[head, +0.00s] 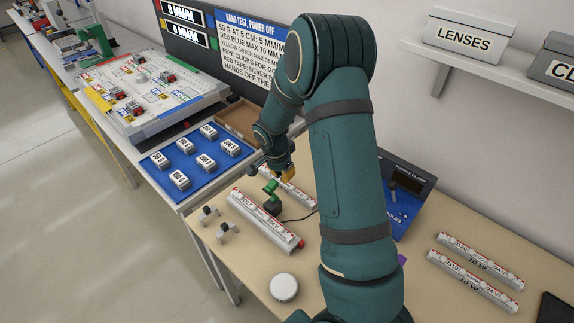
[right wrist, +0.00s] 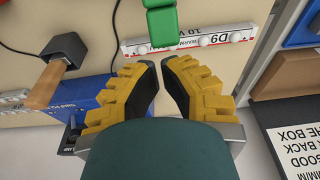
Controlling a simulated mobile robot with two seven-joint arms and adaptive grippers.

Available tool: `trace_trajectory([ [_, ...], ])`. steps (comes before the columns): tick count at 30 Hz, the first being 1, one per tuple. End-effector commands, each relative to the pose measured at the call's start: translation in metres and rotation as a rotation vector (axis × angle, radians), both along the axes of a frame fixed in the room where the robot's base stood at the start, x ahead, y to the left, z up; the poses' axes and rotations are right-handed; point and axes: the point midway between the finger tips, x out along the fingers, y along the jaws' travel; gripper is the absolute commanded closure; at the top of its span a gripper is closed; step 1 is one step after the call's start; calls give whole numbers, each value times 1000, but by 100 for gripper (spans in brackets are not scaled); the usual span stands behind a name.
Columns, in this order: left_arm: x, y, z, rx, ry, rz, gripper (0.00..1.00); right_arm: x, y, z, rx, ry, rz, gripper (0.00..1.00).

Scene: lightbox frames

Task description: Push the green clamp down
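The green clamp (head: 271,188) stands at the long white light bar on the bench, on a dark base (head: 272,207). In the right wrist view a green part (right wrist: 161,22) shows at the top, in front of the fingertips, and a gap is seen between them. My right gripper (head: 285,172) is just beyond and right of the clamp in the head view, partly hidden by its own wrist. Its yellow fingers (right wrist: 157,64) are drawn together with only a narrow gap at the tips and nothing between them. My left gripper is not in view.
A white bar labelled D9 (right wrist: 190,40) lies behind the green part. A blue tray (head: 195,160) of small blocks is to the left. A round white object (head: 284,288) and two more bars (head: 470,280) lie on the bench. Bare bench shows around them.

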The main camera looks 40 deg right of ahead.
Motion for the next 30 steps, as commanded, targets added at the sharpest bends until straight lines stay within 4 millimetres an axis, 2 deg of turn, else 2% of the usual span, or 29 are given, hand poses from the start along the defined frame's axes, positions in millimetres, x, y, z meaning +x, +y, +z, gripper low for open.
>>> trace_trajectory([
  [30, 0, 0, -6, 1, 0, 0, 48, -1, 8, 0, -1, 2, 1, 100],
])
